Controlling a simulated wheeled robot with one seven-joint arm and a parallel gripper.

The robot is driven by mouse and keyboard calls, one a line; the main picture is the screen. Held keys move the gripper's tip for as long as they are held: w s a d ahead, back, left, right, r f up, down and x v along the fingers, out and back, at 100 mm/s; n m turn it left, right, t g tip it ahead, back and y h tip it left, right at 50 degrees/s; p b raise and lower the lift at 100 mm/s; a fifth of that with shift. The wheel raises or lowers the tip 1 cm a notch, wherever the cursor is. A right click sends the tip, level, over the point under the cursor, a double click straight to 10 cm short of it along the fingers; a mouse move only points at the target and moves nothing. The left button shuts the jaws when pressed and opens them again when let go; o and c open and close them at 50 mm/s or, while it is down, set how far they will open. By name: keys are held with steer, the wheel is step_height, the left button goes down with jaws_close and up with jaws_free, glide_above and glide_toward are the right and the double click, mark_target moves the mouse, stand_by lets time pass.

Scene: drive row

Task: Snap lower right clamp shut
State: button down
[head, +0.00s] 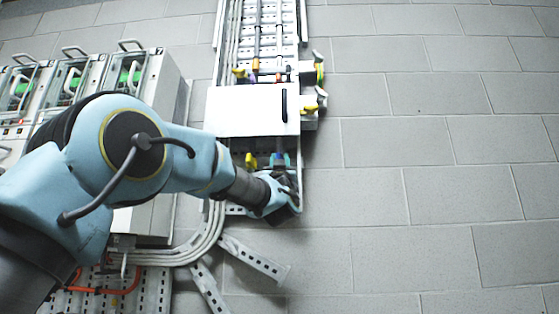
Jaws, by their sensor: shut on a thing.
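A white box (252,112) with a dark slot handle is mounted on the wall rail. Yellow clamp parts show at its upper left (239,73), at its right side (310,109) and below its lower left (252,160). My gripper (284,172) is just below the box's lower right corner, shut on what appears to be the lower right clamp. The fingers and most of this clamp are hidden by the dark gripper and wrist. A small teal-blue part (279,160) shows beside the fingers. I cannot tell the clamp's lever angle.
Grey cabinets (130,85) with metal handles stand at the left, close behind my arm. Pale curved conduits (205,238) and perforated metal rails (255,260) run below. Another clamp with a metal lever (318,68) is at the upper right. The grey block wall at right is bare.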

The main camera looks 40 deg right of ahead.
steer(key=shift+w+a, duration=0.1)
steer(key=c, duration=0.6)
jaws_free()
steer(key=b+v, duration=0.3)
steer(key=v, duration=0.7)
steer(key=shift+s+a+f, duration=0.2)
steer(key=shift+f, duration=0.05)
